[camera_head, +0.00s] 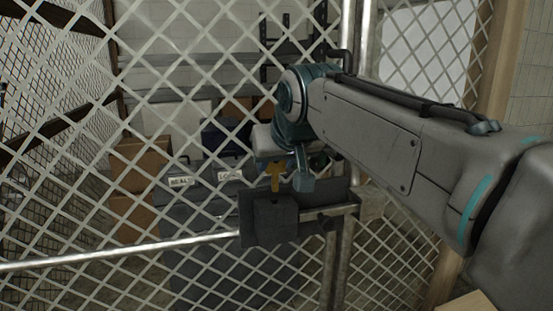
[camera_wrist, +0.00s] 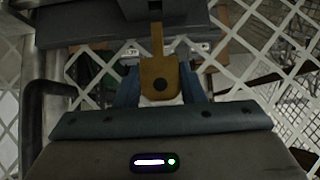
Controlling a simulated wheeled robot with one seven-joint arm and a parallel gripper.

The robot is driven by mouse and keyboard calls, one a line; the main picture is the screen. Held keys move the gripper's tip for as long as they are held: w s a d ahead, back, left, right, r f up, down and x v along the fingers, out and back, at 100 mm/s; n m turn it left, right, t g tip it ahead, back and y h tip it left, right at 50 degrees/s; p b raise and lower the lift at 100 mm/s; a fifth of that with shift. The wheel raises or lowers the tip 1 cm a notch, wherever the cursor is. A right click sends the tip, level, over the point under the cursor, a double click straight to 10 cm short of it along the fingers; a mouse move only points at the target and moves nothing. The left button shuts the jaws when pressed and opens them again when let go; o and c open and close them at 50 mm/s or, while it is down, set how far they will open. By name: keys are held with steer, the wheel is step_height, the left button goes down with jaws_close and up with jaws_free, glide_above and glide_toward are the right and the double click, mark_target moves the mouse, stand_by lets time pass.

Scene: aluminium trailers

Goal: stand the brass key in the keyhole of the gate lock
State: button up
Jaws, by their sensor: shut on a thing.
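The brass key (camera_head: 275,174) is upright in the head view, its bow up and its shaft pointing down at the dark block of the gate lock (camera_head: 270,220). My gripper (camera_head: 296,176) is shut on the key's bow from the right. In the wrist view the key (camera_wrist: 159,78) has a round hole in its bow and sits between my bluish fingers (camera_wrist: 160,94). Its shaft runs up the picture to the dark lock block (camera_wrist: 150,9). The shaft's tip meets the top of the lock in both views. The keyhole is hidden, so I cannot tell how deep the tip is.
The wire mesh gate (camera_head: 90,190) fills the left and middle, with a metal rail (camera_head: 120,254) running to the lock. A metal post (camera_head: 345,235) stands right of the lock. Behind the mesh are grey bins (camera_head: 205,200), cardboard boxes (camera_head: 142,165) and shelving.

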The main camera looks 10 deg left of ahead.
mark_target(276, 188)
steer(key=shift+f+b, duration=2)
steer(key=shift+f, duration=0.7)
steer(key=o, duration=1.2)
steer(key=shift+c, duration=0.2)
steer(key=p+v, duration=0.2)
steer(key=v, duration=1.1)
steer(key=shift+s+d+r, duration=0.2)
steer(key=shift+s, duration=0.1)
steer(key=s+d+f+m+g+h+p, duration=0.1)
steer(key=d+f+m+g+h+p, duration=0.1)
steer(key=d+f+p, duration=0.55)
steer(key=s+d+f+m+g+h+p, duration=0.1)
steer(key=d+f+m+h+p, duration=0.25)
steer(key=d, duration=0.75)
steer(key=s+d+f+g+p, duration=0.2)
steer(key=s+d+f+p, duration=0.1)
steer(key=s+d+f, duration=0.2)
step_height(276, 188, down, 4)
steer(key=s+m, duration=0.1)
steer(key=s, duration=0.1)
steer(key=shift+s+d+y+p, duration=0.2)
steer(key=shift+s+y+p, duration=0.1)
steer(key=shift+y, duration=0.05)
